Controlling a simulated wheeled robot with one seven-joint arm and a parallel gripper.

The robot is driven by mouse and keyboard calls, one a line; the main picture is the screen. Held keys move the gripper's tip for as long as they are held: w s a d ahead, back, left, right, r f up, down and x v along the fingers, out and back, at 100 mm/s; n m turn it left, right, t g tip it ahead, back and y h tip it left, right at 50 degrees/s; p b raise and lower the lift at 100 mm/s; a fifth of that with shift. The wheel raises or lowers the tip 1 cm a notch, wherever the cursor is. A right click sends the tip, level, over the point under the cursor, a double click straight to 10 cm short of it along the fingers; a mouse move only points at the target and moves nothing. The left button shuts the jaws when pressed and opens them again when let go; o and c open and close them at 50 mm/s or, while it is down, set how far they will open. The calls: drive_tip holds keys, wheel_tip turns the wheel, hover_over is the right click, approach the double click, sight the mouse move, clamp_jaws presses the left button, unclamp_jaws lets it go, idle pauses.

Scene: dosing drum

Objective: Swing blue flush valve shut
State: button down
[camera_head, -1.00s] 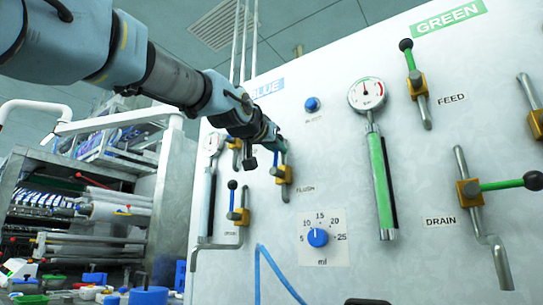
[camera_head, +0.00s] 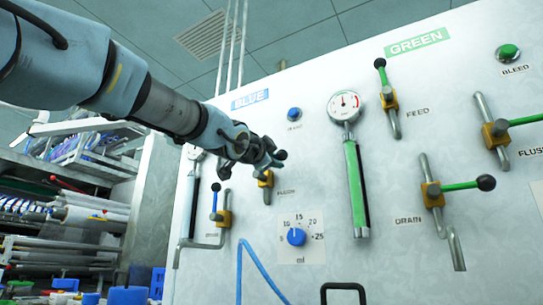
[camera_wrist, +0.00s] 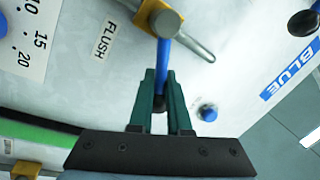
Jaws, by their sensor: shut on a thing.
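The blue flush valve shows in the wrist view as a brass block (camera_wrist: 160,17) on a metal pipe, beside the FLUSH label. Its blue lever (camera_wrist: 163,60) points from the block toward my gripper, at a clear angle to the pipe. My gripper (camera_wrist: 161,85) is shut on the lever near its black knob, between two dark green fingers. In the head view my gripper (camera_head: 275,157) is just above and right of the flush valve's brass block (camera_head: 265,179), and hides most of the lever.
Another blue-levered valve (camera_head: 220,217) stands low on the left. A blue dial (camera_head: 296,236) is below the flush valve, and a blue button (camera_head: 294,114) above. Green-levered valves (camera_head: 433,194) and a gauge (camera_head: 344,106) are on the right. A blue hose (camera_head: 240,265) hangs below.

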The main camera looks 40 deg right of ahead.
drive_tip(key=shift+s+m, duration=0.45)
drive_tip(key=shift+m, duration=0.25)
drive_tip(key=shift+s+d+f+m+g+h, duration=0.15)
drive_tip(key=shift+f+m+g, duration=0.25)
drive_tip(key=shift+m, duration=0.5)
drive_tip(key=shift+s+a+f+m+g+h, duration=0.1)
drive_tip(key=shift+f+m+g, duration=0.15)
drive_tip(key=shift+f+m, duration=0.5)
drive_tip(key=shift+s+d+f+m+g+h, duration=0.15)
drive_tip(key=shift+f+m+g, duration=0.15)
drive_tip(key=shift+m, duration=0.75)
drive_tip(key=shift+w+f, duration=0.1)
drive_tip(key=c, duration=0.8)
unclamp_jaws()
drive_tip(key=shift+c, duration=0.2)
drive_tip(key=shift+w+a, duration=0.1)
drive_tip(key=v, duration=1)
drive_tip(key=shift+a, duration=0.4)
